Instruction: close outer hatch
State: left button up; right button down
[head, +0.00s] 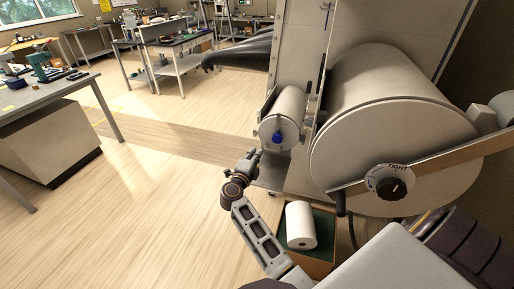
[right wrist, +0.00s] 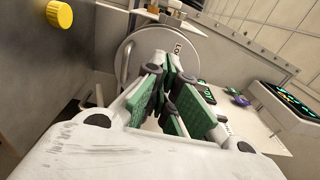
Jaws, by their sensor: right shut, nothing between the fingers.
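The large outer hatch (head: 350,165) is a pale round disc at the front of the big cylinder (head: 375,75), right of centre in the head view. A black knob (head: 394,187) on a dial marked "TIGHT" sits at its middle, with a bar across it. The disc appears to lie against the cylinder; any small gap cannot be told. My right gripper (head: 257,154) is shut and empty, left of the disc and in front of the small cylinder. In the right wrist view its green-padded fingers (right wrist: 172,80) overlap a pale round disc (right wrist: 130,58) behind them. My left gripper is not in view.
A small cylinder (head: 291,102) with a blue knob (head: 278,138) is beside the big one. A yellow knob (right wrist: 60,14) shows in the wrist view. The wooden floor (head: 150,190) at left is clear.

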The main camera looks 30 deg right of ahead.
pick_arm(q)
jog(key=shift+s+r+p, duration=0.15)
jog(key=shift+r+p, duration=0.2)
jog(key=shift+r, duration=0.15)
pick_arm(e)
jog(key=v, duration=0.3)
jog(key=shift+s+a, duration=0.1)
jog(key=shift+s, duration=0.2)
jog(key=c, duration=2.2)
grip_release()
